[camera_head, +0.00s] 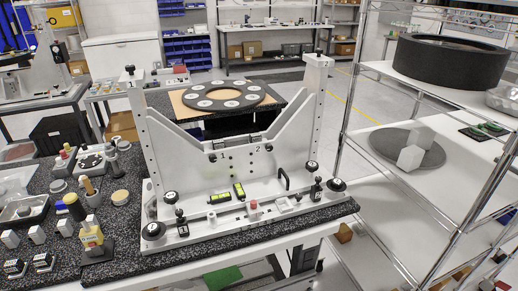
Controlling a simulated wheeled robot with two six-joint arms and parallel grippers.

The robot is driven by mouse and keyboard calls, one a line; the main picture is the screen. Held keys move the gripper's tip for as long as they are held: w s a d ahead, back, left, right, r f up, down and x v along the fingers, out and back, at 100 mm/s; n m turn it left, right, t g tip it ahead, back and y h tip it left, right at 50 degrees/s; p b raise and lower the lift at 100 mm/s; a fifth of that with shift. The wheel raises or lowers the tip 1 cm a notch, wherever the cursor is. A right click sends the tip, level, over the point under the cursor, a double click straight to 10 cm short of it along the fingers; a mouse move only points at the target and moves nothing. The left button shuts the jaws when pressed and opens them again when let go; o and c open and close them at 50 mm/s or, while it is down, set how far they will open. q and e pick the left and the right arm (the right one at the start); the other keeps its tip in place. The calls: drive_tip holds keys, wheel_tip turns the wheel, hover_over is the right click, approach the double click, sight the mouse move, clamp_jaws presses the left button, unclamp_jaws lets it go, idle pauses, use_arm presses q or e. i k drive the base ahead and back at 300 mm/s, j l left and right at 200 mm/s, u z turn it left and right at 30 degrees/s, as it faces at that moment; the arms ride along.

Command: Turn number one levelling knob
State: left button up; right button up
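The mirror fixture (235,150) is a pale frame with a V-shaped cradle, upright on a dark speckled bench top. Black round knobs with white labelled tops stand on its base: a front left knob (153,231), a rear left knob (170,198), a front right knob (336,185) and a rear right knob (312,167). Two yellow-green spirit levels (220,198) lie on the base between the knobs. Neither of my grippers shows in the head view.
Loose parts and a yellow-and-black device (93,240) crowd the bench left of the fixture. A wire shelf rack (385,70) stands close on the right, holding a large black ring (450,62). Behind the fixture, a flat ring with white discs (226,97) lies on another table.

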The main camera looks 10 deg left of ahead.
sight(171, 197)
drive_tip(key=l+u, duration=0.15)
drive_tip(key=u, duration=0.25)
drive_tip(key=i+l+u, duration=0.1)
drive_tip(key=u, duration=0.3)
drive_tip(key=l, duration=0.1)
